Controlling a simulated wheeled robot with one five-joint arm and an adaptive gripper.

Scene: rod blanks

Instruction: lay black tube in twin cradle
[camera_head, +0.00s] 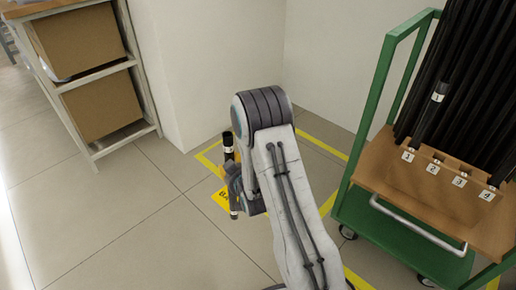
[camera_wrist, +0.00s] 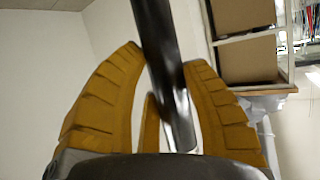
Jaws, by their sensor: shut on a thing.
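In the head view, my gripper (camera_head: 235,183) is left of my arm, above the floor. It is shut on a black tube (camera_head: 228,146) that stands roughly upright, its top end and its lower end showing. In the wrist view, the black tube (camera_wrist: 158,45) runs between the yellow-brown fingers of my gripper (camera_wrist: 160,95), slightly tilted, with a shiny end low in the picture. My arm hides part of the grip in the head view. I see no twin cradle in either view.
A green cart (camera_head: 363,213) at the right holds several long black rods (camera_head: 460,75) in numbered slots. A shelf rack (camera_head: 150,127) with cardboard boxes (camera_head: 103,105) stands at the left. Yellow tape (camera_head: 322,146) marks the floor by the white wall. The floor at the left is clear.

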